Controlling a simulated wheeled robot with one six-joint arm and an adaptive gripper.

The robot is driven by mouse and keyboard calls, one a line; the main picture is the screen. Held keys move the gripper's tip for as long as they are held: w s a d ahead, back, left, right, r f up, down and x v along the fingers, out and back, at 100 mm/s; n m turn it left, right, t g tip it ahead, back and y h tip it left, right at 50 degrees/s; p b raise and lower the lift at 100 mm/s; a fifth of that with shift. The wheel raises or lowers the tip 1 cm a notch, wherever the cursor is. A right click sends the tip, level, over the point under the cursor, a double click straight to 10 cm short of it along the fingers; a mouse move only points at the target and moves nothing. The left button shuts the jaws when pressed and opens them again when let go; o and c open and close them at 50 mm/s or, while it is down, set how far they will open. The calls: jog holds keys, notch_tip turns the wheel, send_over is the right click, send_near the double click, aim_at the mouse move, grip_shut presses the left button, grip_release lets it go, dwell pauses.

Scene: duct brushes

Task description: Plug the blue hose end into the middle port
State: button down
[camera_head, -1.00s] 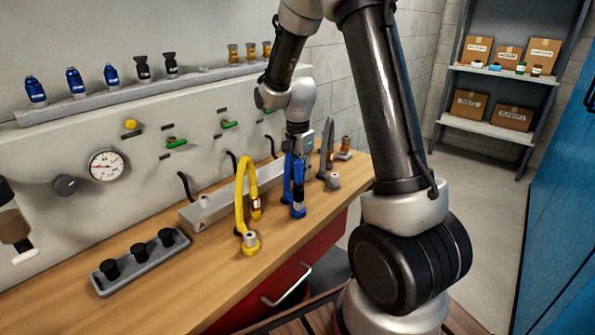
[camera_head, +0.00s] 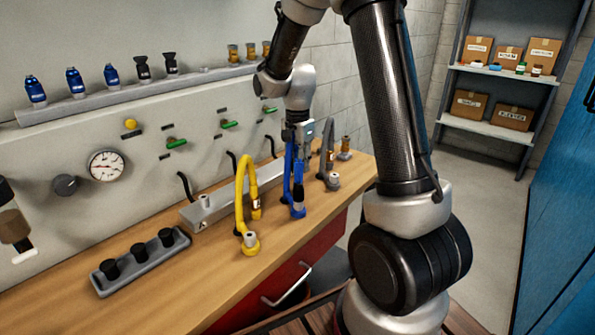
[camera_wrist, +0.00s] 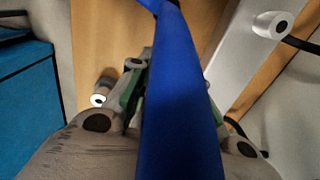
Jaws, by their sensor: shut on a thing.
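My gripper (camera_head: 300,138) is above the right part of the workbench in the head view, shut on the blue hose (camera_head: 288,170). The hose hangs below it; a blue piece (camera_head: 297,210) shows at its lower front. In the wrist view the blue hose (camera_wrist: 180,100) runs through the middle and hides much of the gripper. The metal port block (camera_head: 225,203) lies behind the hoses. One port (camera_head: 205,201) shows at its left end. I cannot make out the middle port in the head view. A round port (camera_wrist: 271,25) shows in the wrist view; which one it is, I cannot tell.
A yellow hose (camera_head: 243,185) stands left of the blue one, and a grey hose (camera_head: 330,165) right of it, both close. A grey rack with black plugs (camera_head: 143,261) lies at the front left. The bench front between has bare wood (camera_head: 190,290).

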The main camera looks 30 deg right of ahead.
jog(key=shift+r, duration=1.5)
jog(key=shift+w, duration=0.1)
